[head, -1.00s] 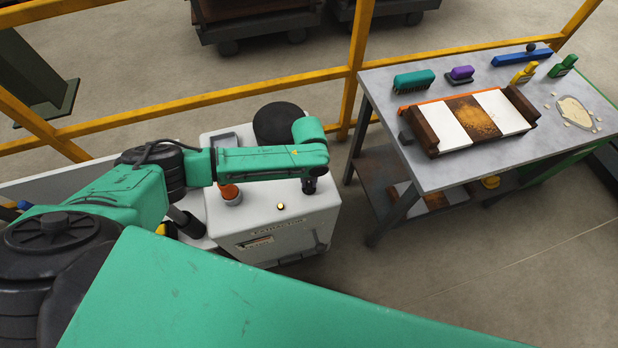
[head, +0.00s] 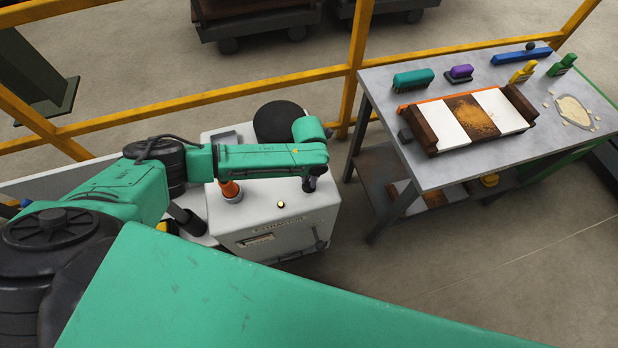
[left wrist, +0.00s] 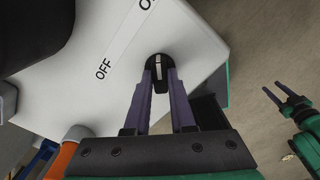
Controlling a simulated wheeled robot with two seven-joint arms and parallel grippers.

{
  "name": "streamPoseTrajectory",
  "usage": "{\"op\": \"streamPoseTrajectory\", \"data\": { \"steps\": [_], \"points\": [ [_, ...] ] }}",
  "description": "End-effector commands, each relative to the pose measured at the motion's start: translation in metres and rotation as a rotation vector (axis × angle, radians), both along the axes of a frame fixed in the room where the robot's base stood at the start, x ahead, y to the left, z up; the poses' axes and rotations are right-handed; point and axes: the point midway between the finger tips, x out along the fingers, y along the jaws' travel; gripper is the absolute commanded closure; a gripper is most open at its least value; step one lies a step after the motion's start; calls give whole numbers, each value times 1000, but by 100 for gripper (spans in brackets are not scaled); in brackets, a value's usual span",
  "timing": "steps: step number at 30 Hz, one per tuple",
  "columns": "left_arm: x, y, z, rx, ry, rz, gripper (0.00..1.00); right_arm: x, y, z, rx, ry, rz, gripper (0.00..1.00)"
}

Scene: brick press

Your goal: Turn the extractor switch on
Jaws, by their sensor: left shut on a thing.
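The extractor (head: 235,235) is a white box with its name on the front. Its switch is a round black knob with a white line (left wrist: 159,72), seen in the left wrist view. The label plate beside it reads OFF (left wrist: 103,70), with the start of another word farther up. My left gripper (left wrist: 160,74) is shut on the knob, one finger on each side. In the head view my left gripper (head: 310,185) is over the box's right side, and the knob is hidden. My right gripper (left wrist: 284,98) shows at the right of the left wrist view, empty, fingers apart.
A small round pale-yellow lamp (head: 281,204) and an orange part (head: 230,189) are on the extractor's top. A grey table (head: 440,178) with brushes and a brown-and-white press mould (head: 468,122) stands right. A yellow rail (head: 200,94) runs behind.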

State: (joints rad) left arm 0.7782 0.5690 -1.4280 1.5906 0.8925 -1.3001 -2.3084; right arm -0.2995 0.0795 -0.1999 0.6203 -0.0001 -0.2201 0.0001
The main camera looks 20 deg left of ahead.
Motion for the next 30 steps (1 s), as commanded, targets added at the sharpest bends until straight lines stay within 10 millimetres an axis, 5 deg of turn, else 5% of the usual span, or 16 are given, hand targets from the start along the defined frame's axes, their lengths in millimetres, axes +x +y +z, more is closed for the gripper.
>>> {"op": "streamPoseTrajectory", "data": {
  "steps": [9,10,12,23,30],
  "points": [
    [3,0,2,-1,-7,-3,100,0,0,0,0,0,0,50],
    [3,0,2,-1,-7,-3,70,0,0,0,0,0,0,50],
    [2,0,2,-1,-7,-3,48,0,0,0,0,0,0,50],
    [1,0,4,-1,-3,-2,48,0,0,0,0,0,0,50],
    [2,0,49,-2,-8,-2,48,0,0,-3,0,1,0,50]
  ]
}}
